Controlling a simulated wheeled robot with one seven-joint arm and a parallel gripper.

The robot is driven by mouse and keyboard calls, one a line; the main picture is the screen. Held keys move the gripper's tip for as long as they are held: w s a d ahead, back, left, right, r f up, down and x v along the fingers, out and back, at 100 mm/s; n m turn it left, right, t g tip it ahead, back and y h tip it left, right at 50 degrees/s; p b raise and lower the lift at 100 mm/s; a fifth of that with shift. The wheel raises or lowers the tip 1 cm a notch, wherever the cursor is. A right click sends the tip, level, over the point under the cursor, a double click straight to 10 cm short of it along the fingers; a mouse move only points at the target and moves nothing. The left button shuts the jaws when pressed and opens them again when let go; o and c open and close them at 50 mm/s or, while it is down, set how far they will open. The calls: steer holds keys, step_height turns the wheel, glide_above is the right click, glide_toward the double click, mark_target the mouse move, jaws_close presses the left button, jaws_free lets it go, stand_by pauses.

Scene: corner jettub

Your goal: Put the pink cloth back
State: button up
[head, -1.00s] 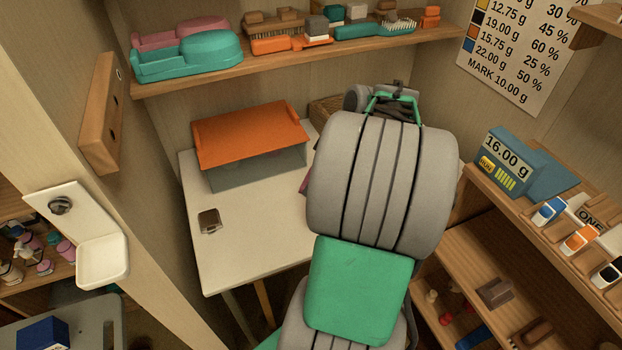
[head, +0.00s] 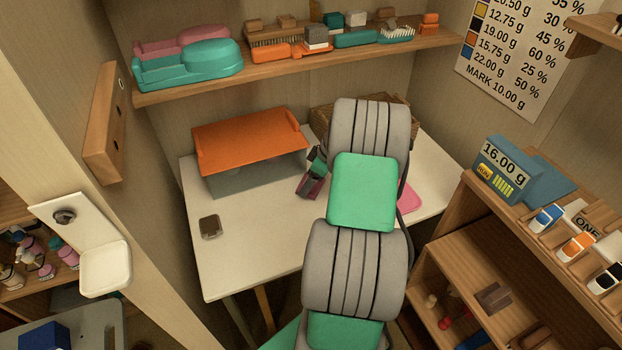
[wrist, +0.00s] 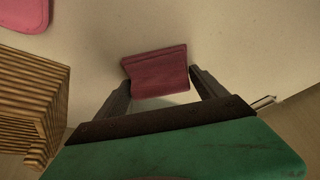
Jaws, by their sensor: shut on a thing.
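The pink cloth (wrist: 157,70) is a small, dark pink folded piece, pinched between the two fingers of my gripper (wrist: 160,82) in the wrist view. In the head view, the cloth (head: 309,188) shows at the end of my gripper (head: 313,178), just right of the orange-topped grey box. My gripper is over the white table; I cannot tell whether the cloth touches the tabletop. A flat, lighter pink piece (head: 409,199) lies on the table right of my arm, partly hidden by it. It also shows in the wrist view (wrist: 25,12).
The grey box with an orange top (head: 250,140) stands on the white table (head: 245,255). A wicker basket (head: 400,108) stands at the back, partly behind my arm. A small dark item (head: 210,227) lies at left.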

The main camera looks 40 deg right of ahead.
steer(key=shift+f, duration=0.1)
steer(key=shift+f, duration=0.15)
steer(key=o, duration=1.1)
steer(key=shift+r, duration=0.2)
